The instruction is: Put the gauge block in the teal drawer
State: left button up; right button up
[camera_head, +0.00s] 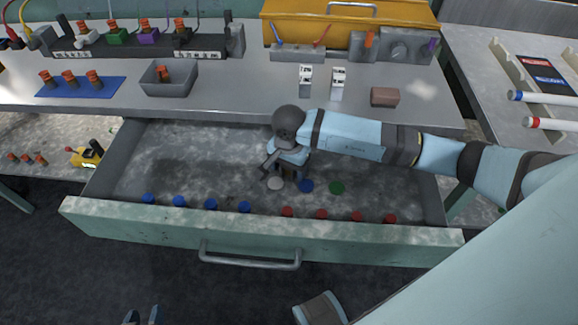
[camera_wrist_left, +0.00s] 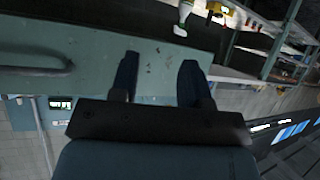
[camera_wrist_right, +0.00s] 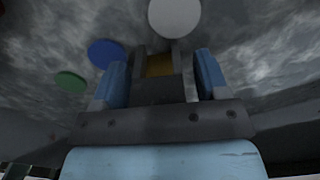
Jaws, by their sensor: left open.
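The teal drawer (camera_head: 330,236) is pulled open, with its grey floor bare in most places. My right arm reaches into it from the right, and my right gripper (camera_head: 275,170) is low over the floor behind a white disc. In the right wrist view a dark grey block with a gold-brown face (camera_wrist_right: 160,66) sits between the blue fingers; it may be the gauge block. I cannot tell whether the fingers press on it. My left gripper (camera_head: 143,317) is open and empty in front of the drawer; the left wrist view shows its spread fingers (camera_wrist_left: 155,85).
White, blue (camera_head: 306,186) and green (camera_head: 337,188) discs lie on the drawer floor. Several blue and red caps line the drawer's front. On the bench stand a grey bin (camera_head: 168,79), a reddish-brown block (camera_head: 385,97) and an orange case (camera_head: 350,22).

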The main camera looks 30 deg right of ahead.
notch_tip(320, 180, up, 12)
jog(key=shift+r+p, duration=0.15)
jog(key=shift+p, duration=0.55)
dwell(0.4)
